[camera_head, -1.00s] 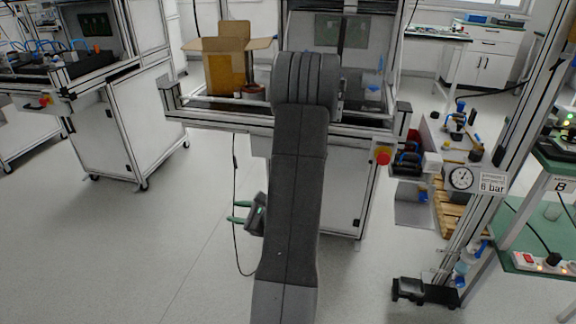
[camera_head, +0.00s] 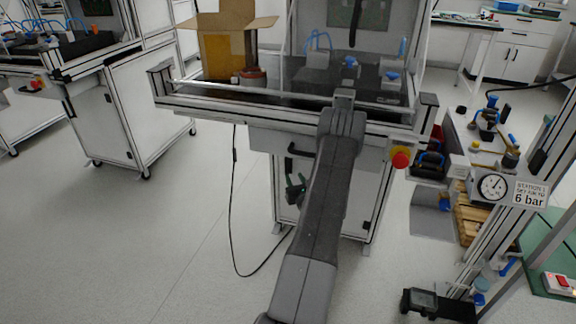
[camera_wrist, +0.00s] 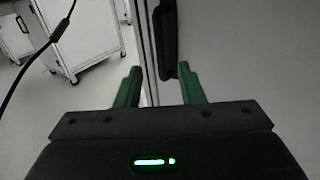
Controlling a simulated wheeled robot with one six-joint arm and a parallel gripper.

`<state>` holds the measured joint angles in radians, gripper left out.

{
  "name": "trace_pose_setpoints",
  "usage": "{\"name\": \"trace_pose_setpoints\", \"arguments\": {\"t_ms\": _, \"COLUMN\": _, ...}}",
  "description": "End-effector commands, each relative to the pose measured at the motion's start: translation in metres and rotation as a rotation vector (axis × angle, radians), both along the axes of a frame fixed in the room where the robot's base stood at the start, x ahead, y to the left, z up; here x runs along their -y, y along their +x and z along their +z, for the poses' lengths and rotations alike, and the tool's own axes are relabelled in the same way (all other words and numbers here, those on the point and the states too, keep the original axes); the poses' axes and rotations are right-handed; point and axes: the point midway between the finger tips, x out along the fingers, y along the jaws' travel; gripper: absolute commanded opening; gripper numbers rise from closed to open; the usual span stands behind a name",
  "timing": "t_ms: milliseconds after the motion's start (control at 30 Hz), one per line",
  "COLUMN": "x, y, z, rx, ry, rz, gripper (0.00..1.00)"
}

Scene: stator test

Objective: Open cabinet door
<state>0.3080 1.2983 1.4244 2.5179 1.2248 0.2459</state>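The cabinet door (camera_head: 345,213) is a pale panel under the workstation's table top. The handle also shows in the wrist view (camera_wrist: 166,45) as a dark upright bar beside the panel's edge. My gripper (camera_head: 296,187) has green fingers and sits low in front of the cabinet, partly hidden by my arm. In the wrist view my gripper (camera_wrist: 160,83) is open. The handle's lower end appears between the fingertips, nearer the right finger. I see no clear contact. The door looks shut.
A black cable (camera_head: 234,205) hangs left of the cabinet to the floor. A red button (camera_head: 400,160) sits at the table's front right. An open cardboard box (camera_head: 222,52) stands on top. Another white cabinet (camera_head: 150,110) is at the left. The floor between is clear.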

Motion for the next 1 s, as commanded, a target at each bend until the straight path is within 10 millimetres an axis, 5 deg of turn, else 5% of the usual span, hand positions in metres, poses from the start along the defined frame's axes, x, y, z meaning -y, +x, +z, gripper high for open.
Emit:
{"name": "trace_pose_setpoints", "arguments": {"t_ms": 433, "x": -0.024, "y": 0.082, "z": -0.002, "rx": 0.0, "ry": -0.001, "rz": 0.002, "gripper": 0.35}}
{"name": "trace_pose_setpoints", "arguments": {"t_ms": 900, "x": -0.028, "y": 0.096, "z": 0.0, "rx": -0.001, "ry": 0.001, "rz": 0.001, "gripper": 0.35}}
{"name": "trace_pose_setpoints", "arguments": {"t_ms": 1000, "x": -0.028, "y": 0.096, "z": 0.0, "rx": -0.001, "ry": 0.0, "rz": 0.001, "gripper": 0.17}}
